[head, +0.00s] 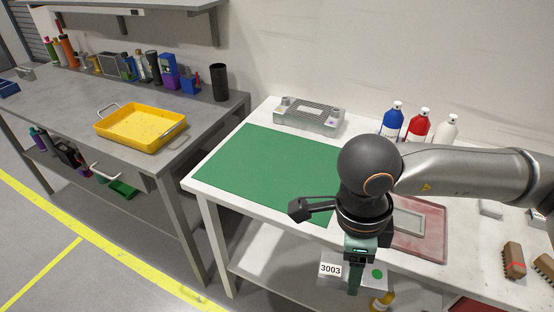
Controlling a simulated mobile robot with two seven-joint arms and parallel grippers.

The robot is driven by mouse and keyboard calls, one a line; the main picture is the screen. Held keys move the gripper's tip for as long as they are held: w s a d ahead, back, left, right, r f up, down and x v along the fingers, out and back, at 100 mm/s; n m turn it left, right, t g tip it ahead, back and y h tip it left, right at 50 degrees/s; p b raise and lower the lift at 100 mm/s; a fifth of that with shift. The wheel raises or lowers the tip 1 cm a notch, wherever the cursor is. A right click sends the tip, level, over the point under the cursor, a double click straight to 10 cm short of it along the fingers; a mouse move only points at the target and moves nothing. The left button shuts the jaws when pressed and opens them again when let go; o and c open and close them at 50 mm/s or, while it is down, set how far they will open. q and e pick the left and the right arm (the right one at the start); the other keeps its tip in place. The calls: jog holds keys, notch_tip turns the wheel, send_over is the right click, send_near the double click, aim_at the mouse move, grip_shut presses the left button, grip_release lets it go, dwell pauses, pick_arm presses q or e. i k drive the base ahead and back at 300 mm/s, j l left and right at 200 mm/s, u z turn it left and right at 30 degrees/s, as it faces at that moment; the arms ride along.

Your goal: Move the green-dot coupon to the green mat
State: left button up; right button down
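The green-dot coupon (366,284) is a pale grey plate with a green dot and a white label reading 3003. My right gripper (355,280) points down, and its visible finger crosses the middle of the coupon. It appears shut on the coupon, in front of the white table's front edge in the picture. The other finger is hidden. The green mat (265,168) lies flat and bare on the left part of the white table, with its right part hidden behind my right arm. My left gripper is not in view.
A grey metal fixture (310,117) stands behind the mat. Blue, red and white bottles (417,127) stand at the back. A reddish tray (433,238) lies right of my wrist, and brown brushes (513,261) farther right. A yellow tray (140,128) sits on the grey bench.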

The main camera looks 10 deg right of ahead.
aim_at(283, 172)
jog(key=i, duration=0.9)
